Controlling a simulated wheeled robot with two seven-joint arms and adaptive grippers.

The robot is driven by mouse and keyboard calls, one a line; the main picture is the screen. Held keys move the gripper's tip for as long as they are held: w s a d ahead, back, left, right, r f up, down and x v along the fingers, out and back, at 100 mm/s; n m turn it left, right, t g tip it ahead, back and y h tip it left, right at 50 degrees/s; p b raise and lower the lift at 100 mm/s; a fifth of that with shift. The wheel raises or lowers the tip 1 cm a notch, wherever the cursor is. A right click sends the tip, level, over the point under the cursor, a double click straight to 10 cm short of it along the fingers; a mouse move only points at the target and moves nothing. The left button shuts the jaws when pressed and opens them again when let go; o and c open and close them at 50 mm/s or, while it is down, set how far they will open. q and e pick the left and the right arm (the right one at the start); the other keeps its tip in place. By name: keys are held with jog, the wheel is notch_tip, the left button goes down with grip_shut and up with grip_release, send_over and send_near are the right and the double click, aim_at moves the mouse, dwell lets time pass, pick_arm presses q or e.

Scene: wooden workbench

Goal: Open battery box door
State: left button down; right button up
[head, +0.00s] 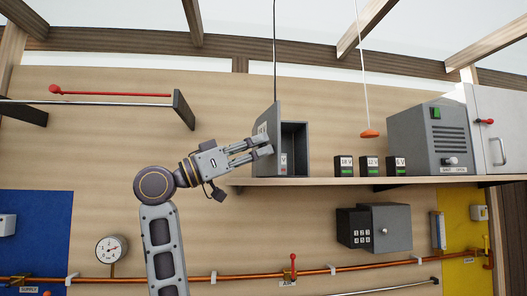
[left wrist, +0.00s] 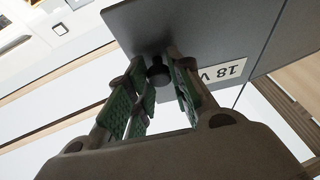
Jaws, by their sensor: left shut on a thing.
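The grey battery box (head: 305,150) stands on the shelf, its front open to view and a small labelled battery visible low inside. Its grey door (head: 273,116) stands swung out to the left. The door also fills the upper part of the left wrist view (left wrist: 205,30), with an "18 V" label. My left gripper (head: 266,144) is at the door's outer face. In the left wrist view its green-padded fingers are shut on the dark door knob (left wrist: 157,72). The fingers partly hide the knob. My right gripper is not in view.
Three small batteries (head: 371,166) stand on the shelf (head: 330,181) right of the box. A large grey unit (head: 425,140) stands farther right. An orange pull handle (head: 369,134) hangs above the batteries. A rail with a red rod (head: 115,94) is at upper left.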

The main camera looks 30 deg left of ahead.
pick_arm(q)
jog(key=shift+s+a+m+g+h, duration=0.15)
jog(key=shift+a+m+g+h, duration=0.15)
jog(key=shift+a+g+h, duration=0.1)
dwell(0.3)
jog(key=c, duration=1.3)
grip_release()
jog(key=shift+v, duration=6.05)
jog(key=shift+r, duration=0.1)
